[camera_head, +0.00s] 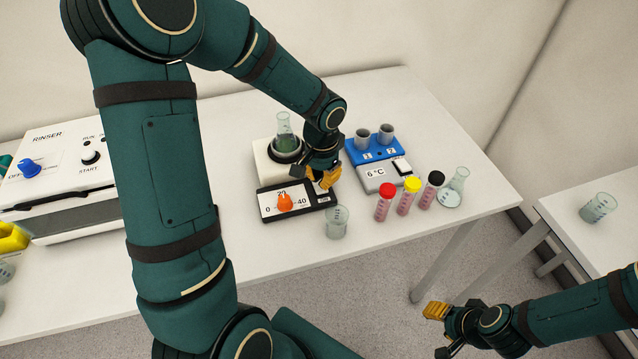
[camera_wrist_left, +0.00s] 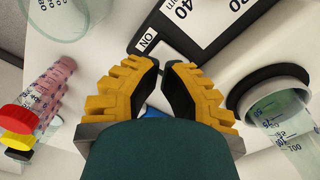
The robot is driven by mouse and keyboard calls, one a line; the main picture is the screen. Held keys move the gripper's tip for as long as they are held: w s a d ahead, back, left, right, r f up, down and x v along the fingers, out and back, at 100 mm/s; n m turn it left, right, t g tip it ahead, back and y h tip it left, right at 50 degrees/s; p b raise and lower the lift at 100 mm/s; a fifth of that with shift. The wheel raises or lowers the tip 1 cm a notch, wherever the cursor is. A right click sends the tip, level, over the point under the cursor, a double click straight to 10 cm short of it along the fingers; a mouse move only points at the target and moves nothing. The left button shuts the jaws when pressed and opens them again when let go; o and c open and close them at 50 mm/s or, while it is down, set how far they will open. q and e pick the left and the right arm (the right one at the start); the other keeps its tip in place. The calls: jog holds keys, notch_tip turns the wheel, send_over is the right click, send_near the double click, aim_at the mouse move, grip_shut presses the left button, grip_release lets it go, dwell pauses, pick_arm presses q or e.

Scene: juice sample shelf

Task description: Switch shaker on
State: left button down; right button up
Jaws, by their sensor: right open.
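The shaker (camera_head: 262,160) is a white unit with a black-framed panel (camera_head: 262,207), a 0–40 dial and an orange knob (camera_head: 285,201). A flask of green liquid (camera_head: 284,132) stands in its dark round holder. My left gripper (camera_head: 324,182) hangs over the right end of the panel. In the left wrist view its yellow fingers (camera_wrist_left: 164,66) point at the panel, close together with a narrow gap between the tips. The ON label (camera_wrist_left: 149,40) shows just beyond them; the switch itself is hidden. My right gripper (camera_head: 438,330) is open and empty at the lower right, off the table.
A beaker (camera_head: 336,222) stands close in front of the panel. A blue-and-white cooler (camera_head: 378,166) stands right of the gripper. Several capped tubes (camera_head: 406,196) and a flask (camera_head: 454,188) are further right. A rinser (camera_head: 70,180) stands at the left. Another table (camera_head: 615,225) holds a beaker (camera_head: 598,207).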

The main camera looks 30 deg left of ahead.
aim_at(321, 189)
pick_arm(q)
jog(key=shift+f+b, duration=1.55)
jog(key=shift+f, duration=0.2)
dwell(1.2)
jog(key=shift+r, duration=0.1)
jog(key=shift+r+p, duration=2.65)
jog(key=shift+r, duration=0.75)
